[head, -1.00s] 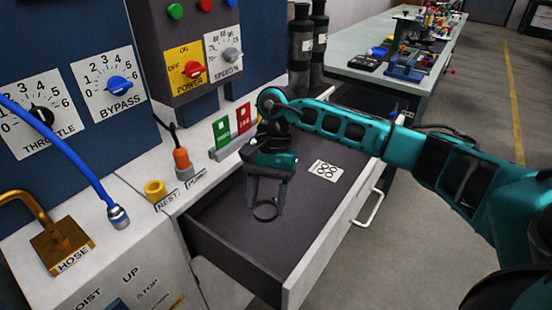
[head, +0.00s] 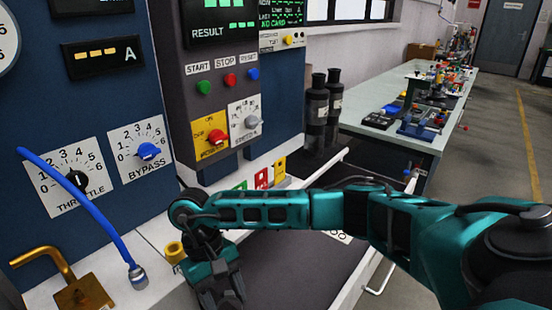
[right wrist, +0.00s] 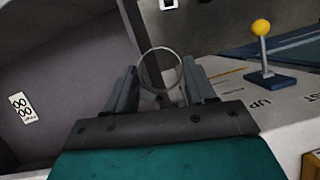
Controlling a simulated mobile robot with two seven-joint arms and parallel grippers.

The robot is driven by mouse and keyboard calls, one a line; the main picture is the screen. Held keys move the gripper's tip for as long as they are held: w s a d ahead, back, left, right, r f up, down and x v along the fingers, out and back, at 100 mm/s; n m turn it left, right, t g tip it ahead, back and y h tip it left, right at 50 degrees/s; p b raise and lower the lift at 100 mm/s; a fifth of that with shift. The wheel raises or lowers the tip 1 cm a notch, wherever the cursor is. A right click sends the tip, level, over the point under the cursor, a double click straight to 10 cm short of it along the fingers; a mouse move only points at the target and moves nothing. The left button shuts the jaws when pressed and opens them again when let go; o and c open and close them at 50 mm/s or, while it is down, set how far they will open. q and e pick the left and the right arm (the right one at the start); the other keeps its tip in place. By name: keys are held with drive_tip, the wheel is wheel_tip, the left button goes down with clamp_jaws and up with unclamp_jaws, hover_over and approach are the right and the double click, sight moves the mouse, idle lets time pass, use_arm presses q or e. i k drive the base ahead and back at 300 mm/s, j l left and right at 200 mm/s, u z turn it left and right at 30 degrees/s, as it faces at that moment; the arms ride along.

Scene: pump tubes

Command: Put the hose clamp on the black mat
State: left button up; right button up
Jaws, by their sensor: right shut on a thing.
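The hose clamp, a thin grey ring (right wrist: 160,68), shows in the right wrist view between the fingertips of my right gripper (right wrist: 162,88), which is shut on it. In the head view my right gripper (head: 222,296) is at the bottom, over the left side of the open drawer (head: 285,272); its fingertips and the clamp are cut off or hidden there. My left gripper is not in view.
A grey-green bench (head: 352,115) with several coloured parts stands at the back right. The right wrist view shows a yellow-knobbed lever (right wrist: 261,28) near the gripper. Open floor lies at the right.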

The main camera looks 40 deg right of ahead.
sight(296, 167)
drive_tip(key=l+u, duration=0.4)
drive_tip(key=k+l+u, duration=0.1)
drive_tip(key=u, duration=0.25)
drive_tip(key=k+l+u, duration=0.2)
drive_tip(key=l, duration=0.2)
drive_tip(key=k+l+u, duration=0.2)
drive_tip(key=l, duration=0.2)
drive_tip(key=k+l, duration=0.15)
drive_tip(key=l, duration=0.2)
drive_tip(key=k+l+u, duration=0.1)
drive_tip(key=l, duration=0.3)
drive_tip(key=k+l, duration=0.45)
drive_tip(key=l, duration=0.25)
drive_tip(key=k+l+u, duration=0.1)
drive_tip(key=l, duration=0.25)
drive_tip(key=k, duration=0.05)
